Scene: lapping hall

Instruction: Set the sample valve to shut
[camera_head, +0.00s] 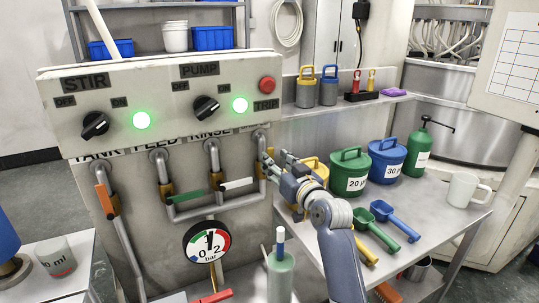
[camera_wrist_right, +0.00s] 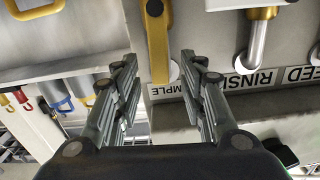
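The sample valve is at the right end of the valve row, under its pipe elbow (camera_head: 262,138); in the head view its handle is mostly hidden by my right gripper (camera_head: 272,158). In the right wrist view, which is upside down, a yellow lever (camera_wrist_right: 157,42) stands in line with its pipe beside the partly hidden SAMPLE label (camera_wrist_right: 185,90). My right gripper (camera_wrist_right: 160,65) is open there, one finger on each side of the lever; I cannot tell whether they touch it. My left gripper is not in view.
Other valve handles are close by: orange on tank (camera_head: 104,199), green on feed (camera_head: 189,196), white on rinse (camera_head: 237,184). A pressure gauge (camera_head: 207,242) hangs below. Lidded buckets (camera_head: 349,172) and coloured scoops (camera_head: 398,222) crowd the table at right.

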